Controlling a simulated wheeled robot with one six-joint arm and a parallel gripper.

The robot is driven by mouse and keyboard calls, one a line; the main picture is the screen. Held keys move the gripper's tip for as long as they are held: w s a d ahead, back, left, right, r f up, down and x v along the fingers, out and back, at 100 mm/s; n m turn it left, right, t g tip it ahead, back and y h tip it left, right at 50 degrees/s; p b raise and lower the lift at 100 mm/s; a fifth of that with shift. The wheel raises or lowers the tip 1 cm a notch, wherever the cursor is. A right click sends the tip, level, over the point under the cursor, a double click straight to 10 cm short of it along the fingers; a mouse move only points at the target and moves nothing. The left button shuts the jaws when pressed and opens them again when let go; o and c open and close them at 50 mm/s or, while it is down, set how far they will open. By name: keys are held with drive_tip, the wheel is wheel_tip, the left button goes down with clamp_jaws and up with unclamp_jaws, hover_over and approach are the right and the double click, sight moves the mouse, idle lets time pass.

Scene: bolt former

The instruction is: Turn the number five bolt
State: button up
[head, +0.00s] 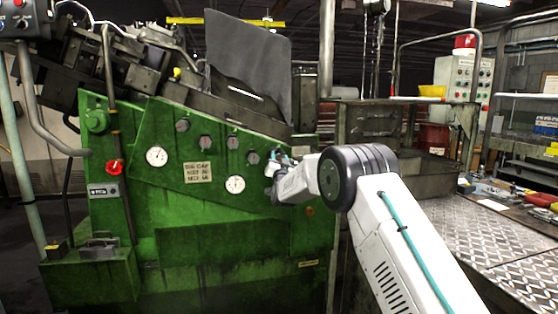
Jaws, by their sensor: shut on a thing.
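A slanting row of small round grey bolts runs down the front of the green machine (200,235), with a first bolt (183,125) at the left and another bolt (253,157) just left of my gripper. My gripper (272,168) is at the right end of this row, against the green panel, and is shut on the number five bolt. The gripper and wrist hide most of that bolt, so its turn angle cannot be seen. My white arm reaches in from the lower right.
White dial gauges (156,156) and a red knob (115,167) are on the panel left of my gripper. A label plate (198,172) sits between the gauges. A metal-plated bench (500,235) with loose items stands at the right. A grey sheet guard (248,65) rises above the machine.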

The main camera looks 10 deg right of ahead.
drive_tip(key=shift+d+m+g+h, duration=0.1)
drive_tip(key=shift+m+g+h, duration=0.4)
drive_tip(key=shift+m, duration=0.95)
drive_tip(key=shift+m+g+h, duration=0.2)
drive_tip(key=shift+m+h, duration=0.6)
drive_tip(key=shift+m, duration=0.65)
drive_tip(key=o, duration=1)
drive_tip(key=shift+v, duration=3.9)
drive_tip(key=shift+f, duration=0.1)
